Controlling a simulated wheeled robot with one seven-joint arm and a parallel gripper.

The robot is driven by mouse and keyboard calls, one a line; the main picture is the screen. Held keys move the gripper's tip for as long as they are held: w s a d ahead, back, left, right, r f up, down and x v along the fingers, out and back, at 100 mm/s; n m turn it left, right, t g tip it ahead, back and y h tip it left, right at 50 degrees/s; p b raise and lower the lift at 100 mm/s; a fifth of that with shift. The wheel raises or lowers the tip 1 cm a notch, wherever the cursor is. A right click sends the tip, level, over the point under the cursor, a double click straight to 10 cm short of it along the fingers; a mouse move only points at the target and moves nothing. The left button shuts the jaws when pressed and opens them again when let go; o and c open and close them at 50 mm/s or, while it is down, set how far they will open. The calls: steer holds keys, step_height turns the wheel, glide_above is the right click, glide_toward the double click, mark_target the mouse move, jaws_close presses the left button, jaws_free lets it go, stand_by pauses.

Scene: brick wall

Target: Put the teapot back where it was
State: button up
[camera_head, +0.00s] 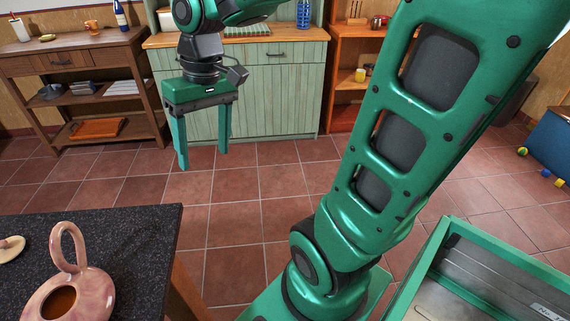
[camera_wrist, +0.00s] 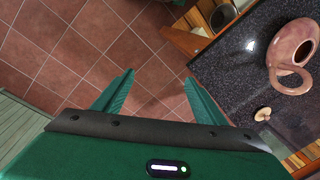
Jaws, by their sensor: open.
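A pinkish, glazed teapot (camera_head: 72,291) with a tall loop handle stands upright on the dark speckled table at the lower left of the head view. Its top opening is uncovered and shows a brown inside. A small lid with a knob (camera_head: 11,248) lies on the table to its left. In the wrist view the teapot (camera_wrist: 292,50) is at the upper right, with the lid (camera_wrist: 262,114) near it. My gripper (camera_head: 204,158) is open and empty, high over the floor and apart from the table. Its two fingers (camera_wrist: 156,92) also show in the wrist view, with tiles between them.
The dark tabletop (camera_head: 140,232) has bare room right of the teapot. A green cabinet (camera_head: 275,95), a brown shelf table (camera_head: 75,70) and an orange shelf (camera_head: 352,95) stand at the back. Tiled floor (camera_head: 230,225) lies clear between.

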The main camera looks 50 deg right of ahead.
steer(key=s+d+f+m, duration=0.3)
steer(key=s+d, duration=0.4)
steer(key=s+d+f+m+h, duration=0.1)
steer(key=s+d+f+m, duration=0.2)
steer(key=s+d, duration=0.4)
steer(key=shift+s+d+g+h, duration=0.2)
steer(key=shift+s+g+h, duration=0.1)
